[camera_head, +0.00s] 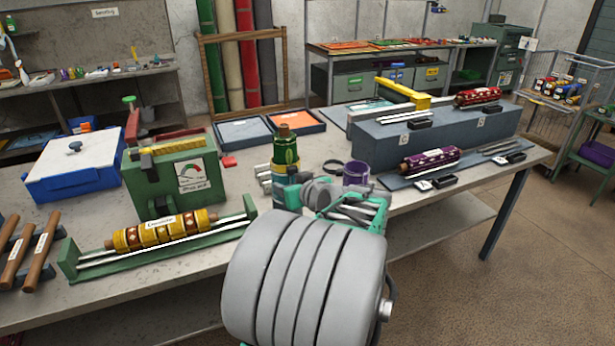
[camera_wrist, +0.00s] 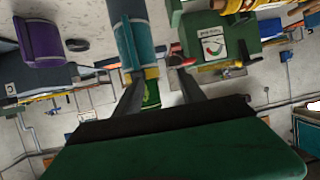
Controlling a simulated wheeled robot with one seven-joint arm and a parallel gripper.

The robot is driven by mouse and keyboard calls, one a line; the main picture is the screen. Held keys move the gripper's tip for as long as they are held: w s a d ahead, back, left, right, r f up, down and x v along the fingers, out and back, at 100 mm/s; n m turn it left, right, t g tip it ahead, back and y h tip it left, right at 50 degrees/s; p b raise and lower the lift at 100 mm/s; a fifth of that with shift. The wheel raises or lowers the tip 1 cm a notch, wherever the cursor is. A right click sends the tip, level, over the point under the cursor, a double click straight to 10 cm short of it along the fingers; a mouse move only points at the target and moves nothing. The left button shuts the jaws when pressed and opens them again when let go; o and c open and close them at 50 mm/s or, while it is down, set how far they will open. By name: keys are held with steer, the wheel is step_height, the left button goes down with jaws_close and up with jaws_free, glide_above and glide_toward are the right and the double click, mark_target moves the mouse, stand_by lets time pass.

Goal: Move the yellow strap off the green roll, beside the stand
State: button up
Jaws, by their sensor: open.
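The green roll (camera_head: 285,150) stands upright on the table in the head view, with a brown top and a teal holder (camera_head: 290,180), likely the stand, around its lower part. In the wrist view the green roll (camera_wrist: 151,98) shows beside a teal cylinder (camera_wrist: 128,40). The yellow strap (camera_wrist: 151,73) is a short band where green and teal meet; it appears to be still around the roll. My gripper (camera_wrist: 156,76) is open, its fingers reaching toward the strap from either side. I cannot tell whether they touch it. In the head view my arm hides most of the gripper.
A green press (camera_head: 172,185) and a yellow patterned roller on a green rack (camera_head: 75,262) stand to the left. A purple cup (camera_head: 356,173) is just right of the roll. A grey block (camera_head: 390,145) is farther right. Blue trays (camera_head: 243,133) lie behind.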

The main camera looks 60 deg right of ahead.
mark_target(293, 171)
steer(key=s+d+r+h, duration=0.1)
steer(key=s+d+h, duration=0.1)
steer(key=s+d, duration=0.15)
steer(key=shift+m, duration=0.4)
steer(key=x, duration=0.9)
steer(key=shift+w+a+f+b, duration=0.1)
steer(key=shift+w+a+b, duration=0.1)
steer(key=shift+w+b, duration=0.2)
steer(key=shift+w+d, duration=0.3)
steer(key=shift+w, duration=0.2)
steer(key=shift+c, duration=0.6)
jaws_close()
